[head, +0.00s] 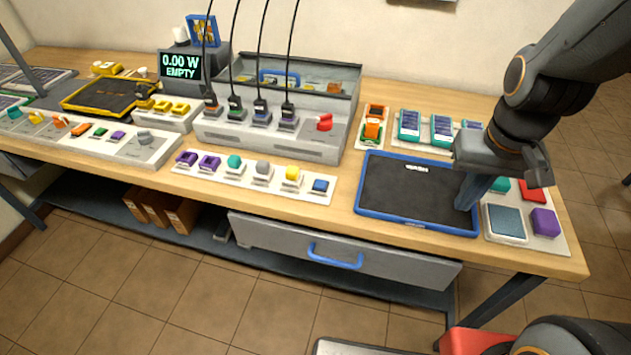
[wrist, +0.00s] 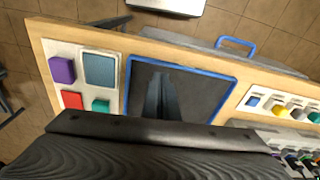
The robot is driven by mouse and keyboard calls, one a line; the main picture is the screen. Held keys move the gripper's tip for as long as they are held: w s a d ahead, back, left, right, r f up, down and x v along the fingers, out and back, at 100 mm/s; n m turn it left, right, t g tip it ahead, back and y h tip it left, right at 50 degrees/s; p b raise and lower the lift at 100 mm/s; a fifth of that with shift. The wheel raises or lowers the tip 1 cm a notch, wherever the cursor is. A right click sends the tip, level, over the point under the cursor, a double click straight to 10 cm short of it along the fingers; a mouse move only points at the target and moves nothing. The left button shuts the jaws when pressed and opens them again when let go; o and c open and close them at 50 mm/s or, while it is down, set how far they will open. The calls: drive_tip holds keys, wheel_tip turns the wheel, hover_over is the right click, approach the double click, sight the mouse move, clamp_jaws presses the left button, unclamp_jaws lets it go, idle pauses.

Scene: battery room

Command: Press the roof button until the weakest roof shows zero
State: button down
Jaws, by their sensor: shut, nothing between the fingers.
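My gripper (head: 468,207) is shut and empty. It points down over the right part of a dark, blue-rimmed tray (head: 372,211). In the wrist view its fingers (wrist: 163,100) show over the same tray (wrist: 232,92). A display (head: 180,65) at the back reads "0.00 W EMPTY". Right of the tray, a white board (head: 553,245) carries a grey-blue square (head: 507,221), a purple block (head: 544,222), a red block (head: 533,192) and a teal one (head: 501,185). I cannot tell which thing is the roof button or which roof is weakest.
A white strip (head: 212,175) with several coloured pieces lies left of the tray. Behind it stands a grey console (head: 262,142) with black cables and a red knob (head: 324,122). Teal and orange units stand behind the tray. A grey drawer (head: 290,238) is below the table edge.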

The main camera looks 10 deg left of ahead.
drive_tip(key=r+n+t+h+p, duration=0.2)
drive_tip(key=n+t+h, duration=0.35)
drive_tip(key=n, duration=1.55)
hover_over(317, 186)
drive_tip(key=t+y, duration=0.1)
drive_tip(key=shift+s+f, duration=0.1)
drive_tip(key=shift+f, duration=0.15)
wheel_tip(317, 186, down, 9)
drive_tip(key=b, duration=0.6)
drive_tip(key=shift+b, duration=0.3)
drive_tip(key=shift+f+b, duration=0.35)
